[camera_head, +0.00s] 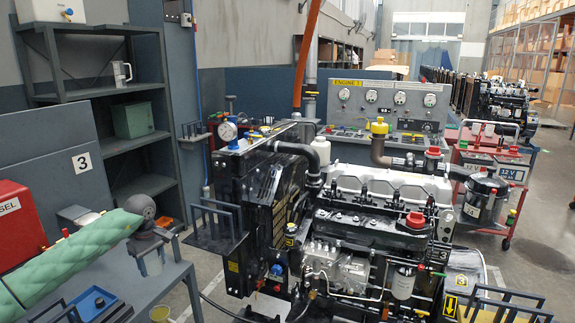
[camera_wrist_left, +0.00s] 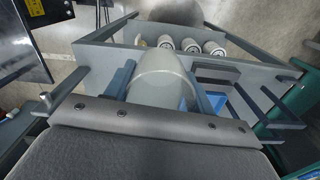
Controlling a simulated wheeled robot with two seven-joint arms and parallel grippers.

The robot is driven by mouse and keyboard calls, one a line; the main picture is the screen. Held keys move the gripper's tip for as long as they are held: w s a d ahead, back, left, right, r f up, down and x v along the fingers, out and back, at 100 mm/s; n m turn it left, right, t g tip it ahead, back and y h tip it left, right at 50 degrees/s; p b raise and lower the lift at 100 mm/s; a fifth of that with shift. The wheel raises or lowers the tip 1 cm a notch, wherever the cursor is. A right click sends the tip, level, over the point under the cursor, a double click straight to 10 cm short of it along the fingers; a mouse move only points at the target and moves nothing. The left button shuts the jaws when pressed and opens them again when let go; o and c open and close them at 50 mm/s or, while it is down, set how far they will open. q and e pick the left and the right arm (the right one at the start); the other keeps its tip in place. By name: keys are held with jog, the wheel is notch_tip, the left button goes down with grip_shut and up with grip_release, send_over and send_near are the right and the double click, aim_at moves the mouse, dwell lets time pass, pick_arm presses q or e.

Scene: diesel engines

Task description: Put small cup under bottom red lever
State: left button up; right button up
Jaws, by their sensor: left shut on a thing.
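My left gripper (camera_head: 152,252) is at the end of my green padded arm, over the grey workbench at the lower left. It is shut on a small grey cup (camera_head: 153,263). In the left wrist view the cup (camera_wrist_left: 163,72) sits between the two fingers, and its lower part is hidden by the gripper body. A small red piece (camera_head: 66,232) shows by the red diesel tank (camera_head: 18,222), partly behind my arm; I cannot tell if it is the bottom red lever. My right gripper is not in view.
Blue trays and grey racks lie on the workbench (camera_head: 172,285). Several white cylinders (camera_wrist_left: 191,46) stand in a holder in the left wrist view. The engine (camera_head: 365,235) stands to the right. Shelves (camera_head: 100,95) are behind.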

pick_arm(q)
jog(key=s+d+f+m, duration=0.3)
jog(key=s+d+m, duration=0.3)
jog(key=s+d, duration=0.4)
jog(key=s+d+f+m, duration=0.4)
jog(key=s+d+m, duration=0.2)
jog(key=s+d, duration=0.5)
jog(key=shift+s+d, duration=0.2)
jog(key=shift+d, duration=0.1)
